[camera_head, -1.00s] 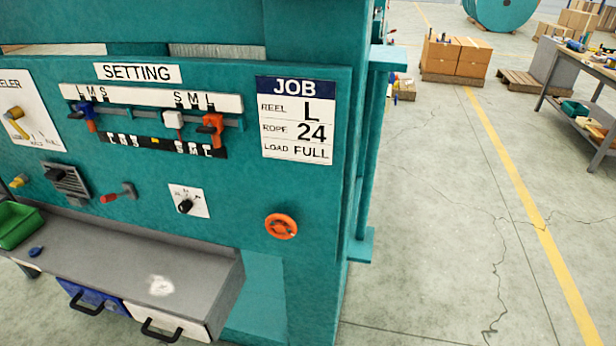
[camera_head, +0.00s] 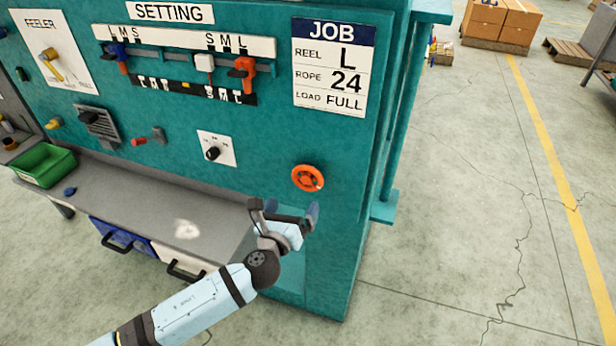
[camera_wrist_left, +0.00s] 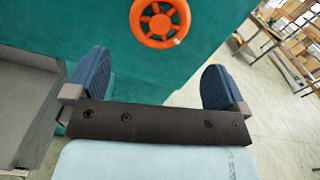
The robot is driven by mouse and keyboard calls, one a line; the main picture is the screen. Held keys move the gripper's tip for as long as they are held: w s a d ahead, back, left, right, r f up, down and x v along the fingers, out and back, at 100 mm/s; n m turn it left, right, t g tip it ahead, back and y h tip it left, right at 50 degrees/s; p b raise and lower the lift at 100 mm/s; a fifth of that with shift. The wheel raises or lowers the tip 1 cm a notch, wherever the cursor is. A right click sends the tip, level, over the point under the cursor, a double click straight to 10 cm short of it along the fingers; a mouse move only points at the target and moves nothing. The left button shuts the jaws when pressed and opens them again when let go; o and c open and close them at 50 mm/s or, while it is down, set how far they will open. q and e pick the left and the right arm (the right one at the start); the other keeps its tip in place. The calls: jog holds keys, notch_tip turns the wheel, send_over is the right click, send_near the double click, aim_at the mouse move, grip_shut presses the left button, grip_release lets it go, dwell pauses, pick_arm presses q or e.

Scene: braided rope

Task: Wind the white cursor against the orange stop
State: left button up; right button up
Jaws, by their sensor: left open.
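The white cursor (camera_head: 204,63) sits on the rail of the SETTING scale, close to the left of the orange stop (camera_head: 241,69), with a small gap between them. A blue stop (camera_head: 118,50) with an orange part sits at the rail's left end. The orange handwheel (camera_head: 307,178) is on the lower right of the teal panel; it also shows at the top of the left wrist view (camera_wrist_left: 160,22). My left gripper (camera_head: 285,212) is open and empty, below and slightly left of the handwheel, apart from it. My right gripper is not in view.
A job card (camera_head: 333,67) reads reel L, rope 24, load FULL. A black knob (camera_head: 213,153) and a red-handled lever (camera_head: 148,138) stick out of the panel. A grey shelf (camera_head: 140,205) with a green bin (camera_head: 45,166) juts out below.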

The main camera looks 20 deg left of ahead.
aim_at(306, 181)
pick_arm(q)
jog(key=w+p, duration=0.1)
jog(key=w, duration=1)
jog(key=shift+w+d, duration=0.1)
jog(key=shift+d, duration=0.1)
jog(key=c, duration=0.6)
